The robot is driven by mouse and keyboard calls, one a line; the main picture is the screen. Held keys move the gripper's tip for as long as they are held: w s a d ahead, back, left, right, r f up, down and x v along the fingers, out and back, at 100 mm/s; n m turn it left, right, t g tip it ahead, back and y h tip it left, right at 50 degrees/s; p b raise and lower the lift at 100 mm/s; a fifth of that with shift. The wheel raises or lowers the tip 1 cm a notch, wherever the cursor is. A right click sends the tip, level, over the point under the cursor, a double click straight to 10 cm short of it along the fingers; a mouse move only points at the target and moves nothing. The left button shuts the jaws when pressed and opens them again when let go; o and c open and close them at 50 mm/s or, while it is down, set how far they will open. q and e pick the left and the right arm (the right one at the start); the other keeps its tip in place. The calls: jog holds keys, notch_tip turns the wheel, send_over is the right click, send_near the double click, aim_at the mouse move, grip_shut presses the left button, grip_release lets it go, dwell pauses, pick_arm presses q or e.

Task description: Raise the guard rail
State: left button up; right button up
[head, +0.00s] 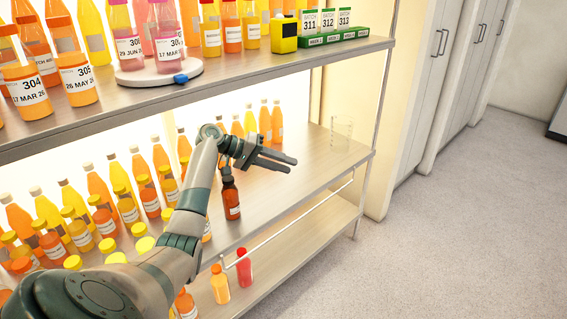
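The guard rail (290,222) is a thin white bar along the front of the middle shelf (310,170). It hangs just below the shelf's front edge, with a short bent end at its left and another at its right. My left gripper (291,165) is above the middle shelf, up and behind the rail and apart from it. Its two fingers point right with a gap between them, and nothing is seen in them. My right gripper is not in view.
A dark brown bottle (230,198) stands just below my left gripper. A clear glass (341,133) stands at the shelf's right end. Many juice bottles fill the left. The upper shelf (230,80) overhangs. A red bottle (244,268) and an orange one (220,285) stand lower down.

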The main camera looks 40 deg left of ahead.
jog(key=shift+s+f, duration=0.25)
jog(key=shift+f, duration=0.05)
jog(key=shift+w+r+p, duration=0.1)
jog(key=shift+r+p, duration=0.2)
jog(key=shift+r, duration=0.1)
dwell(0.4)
